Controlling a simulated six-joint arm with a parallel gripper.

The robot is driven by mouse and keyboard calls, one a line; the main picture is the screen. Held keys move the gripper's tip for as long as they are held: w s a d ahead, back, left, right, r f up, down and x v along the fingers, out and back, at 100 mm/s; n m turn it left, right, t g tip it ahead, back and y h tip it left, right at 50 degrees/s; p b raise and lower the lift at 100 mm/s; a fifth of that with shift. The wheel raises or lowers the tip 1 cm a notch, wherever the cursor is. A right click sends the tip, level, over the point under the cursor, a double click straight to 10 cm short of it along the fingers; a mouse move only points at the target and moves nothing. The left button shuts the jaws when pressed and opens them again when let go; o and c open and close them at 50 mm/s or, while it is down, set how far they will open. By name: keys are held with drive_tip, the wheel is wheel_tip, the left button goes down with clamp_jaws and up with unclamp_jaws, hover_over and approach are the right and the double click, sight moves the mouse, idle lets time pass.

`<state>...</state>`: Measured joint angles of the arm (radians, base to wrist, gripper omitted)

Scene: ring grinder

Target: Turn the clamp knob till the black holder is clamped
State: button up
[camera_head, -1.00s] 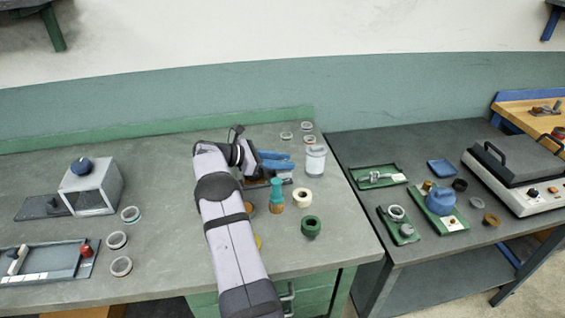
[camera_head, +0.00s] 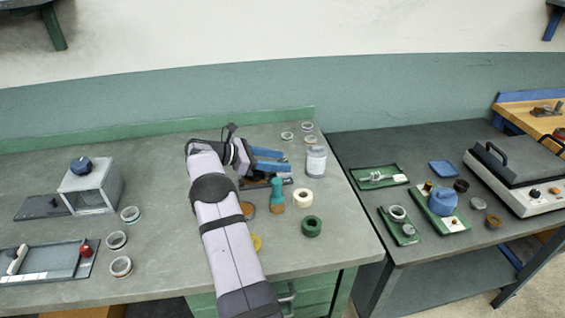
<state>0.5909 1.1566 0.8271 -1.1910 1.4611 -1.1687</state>
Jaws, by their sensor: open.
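My gripper (camera_head: 287,160) reaches to the right at the back of the left bench. Its two blue fingers are apart, and I see nothing held between them. Just below the fingers lies a low dark fixture (camera_head: 280,181), mostly hidden by my gripper and arm. I cannot make out the clamp knob or the black holder there, nor whether the fingers touch anything. A grey box (camera_head: 97,190) with a dark blue knob (camera_head: 81,165) on top stands at the left, well apart from my gripper.
A green-topped tool (camera_head: 277,193), a cream ring (camera_head: 303,197), a green ring (camera_head: 312,226) and a clear jar (camera_head: 316,160) stand close to my gripper. Several pale rings lie around the bench. The right bench (camera_head: 355,145) holds green trays and a grey lidded machine (camera_head: 520,175).

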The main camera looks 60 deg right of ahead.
drive_tip(key=b+v, duration=0.1)
drive_tip(key=v, duration=0.3)
drive_tip(key=shift+w+a+r, duration=0.1)
drive_tip(key=shift+w+a, duration=0.05)
drive_tip(key=shift+a, duration=0.05)
drive_tip(key=shift+w+a+r, duration=0.15)
drive_tip(key=shift+a, duration=0.1)
drive_tip(key=shift+r, duration=0.15)
